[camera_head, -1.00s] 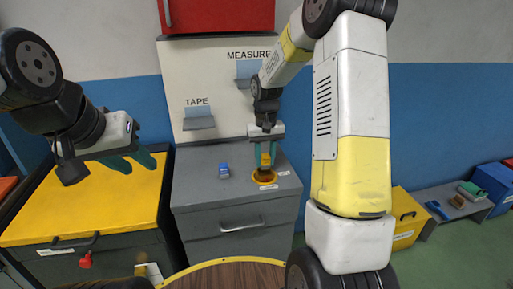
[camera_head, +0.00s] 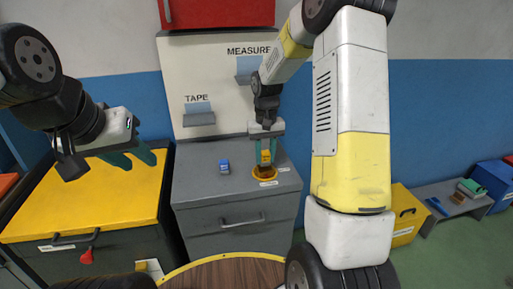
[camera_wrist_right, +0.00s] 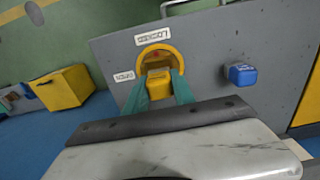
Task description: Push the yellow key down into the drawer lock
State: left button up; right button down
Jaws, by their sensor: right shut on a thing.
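The yellow key (camera_head: 265,157) is held above the grey drawer cabinet (camera_head: 203,190). My right gripper (camera_head: 267,158) is shut on it and points down. The drawer lock is a round yellow ring (camera_head: 255,173) on the cabinet top, directly below the key. The right wrist view shows the key (camera_wrist_right: 158,82) between the teal fingers, with the ring (camera_wrist_right: 161,48) around a brown centre just beyond. Whether the key's tip is inside the lock is hidden. My left gripper (camera_head: 133,161) is open and empty above the yellow-topped cabinet.
A small blue block (camera_head: 224,167) sits left of the lock; it also shows in the right wrist view (camera_wrist_right: 242,75). A board (camera_head: 225,85) with TAPE and MEASURE shelves stands behind. A yellow-topped cabinet (camera_head: 90,205) is at left. A yellow box (camera_head: 408,217) stands at right.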

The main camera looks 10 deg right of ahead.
aim_at(266, 165)
jog(key=shift+f, duration=1.1)
dwell(0.8)
jog(key=shift+f, duration=0.2)
jog(key=shift+s+f, duration=0.2)
jog(key=shift+f, duration=0.05)
jog(key=shift+s+d+f, duration=0.15)
jog(key=shift+f, duration=0.3)
dwell(0.8)
jog(key=shift+w+r, duration=0.15)
jog(key=shift+r, duration=0.4)
jog(key=shift+w+r, duration=0.15)
jog(key=shift+r, duration=2.4)
